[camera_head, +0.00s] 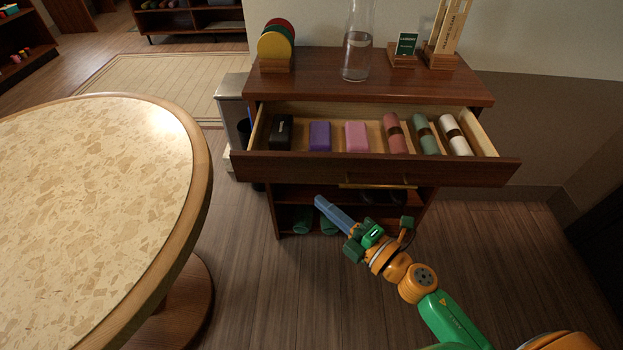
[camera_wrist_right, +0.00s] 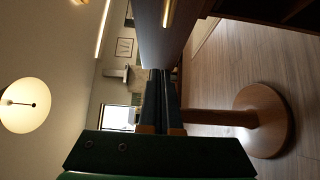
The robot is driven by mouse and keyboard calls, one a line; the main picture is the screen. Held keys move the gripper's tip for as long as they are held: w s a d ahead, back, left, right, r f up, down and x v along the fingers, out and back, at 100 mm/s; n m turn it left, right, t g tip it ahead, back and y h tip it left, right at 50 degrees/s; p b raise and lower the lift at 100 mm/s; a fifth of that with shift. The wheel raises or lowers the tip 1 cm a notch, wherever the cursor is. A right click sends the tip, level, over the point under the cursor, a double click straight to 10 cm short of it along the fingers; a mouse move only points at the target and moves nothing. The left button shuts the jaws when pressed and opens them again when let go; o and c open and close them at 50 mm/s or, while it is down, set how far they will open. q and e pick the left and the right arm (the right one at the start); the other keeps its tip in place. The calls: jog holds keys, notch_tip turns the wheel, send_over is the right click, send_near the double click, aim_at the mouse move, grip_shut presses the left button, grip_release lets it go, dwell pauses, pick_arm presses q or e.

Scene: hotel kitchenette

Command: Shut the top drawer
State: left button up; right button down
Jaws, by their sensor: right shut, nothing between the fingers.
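The top drawer (camera_head: 375,170) of the brown cabinet is pulled open in the head view. Inside it lie a black case, a purple block, a pink block and several rolled cloths. Its front carries a brass handle (camera_head: 377,186), which also shows at the top of the right wrist view (camera_wrist_right: 168,12). My right gripper (camera_head: 320,202) is shut and empty, in front of the cabinet, lower than the drawer front and left of the handle in the picture. In the right wrist view its fingers (camera_wrist_right: 161,78) are together, and the dark drawer front is beyond them. My left gripper is not in view.
A round stone-patterned table (camera_head: 95,200) stands at the left; its pedestal base shows in the right wrist view (camera_wrist_right: 265,120). A glass carafe (camera_head: 357,45) and small stands are on the cabinet top. Open shelves lie under the drawer. The floor at the front is clear.

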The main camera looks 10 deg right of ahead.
aim_at(301, 171)
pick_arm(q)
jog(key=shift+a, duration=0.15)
pick_arm(e)
jog(key=shift+w+a, duration=0.2)
jog(key=shift+w, duration=1.65)
jog(key=shift+w+a, duration=0.2)
jog(key=shift+w, duration=1.6)
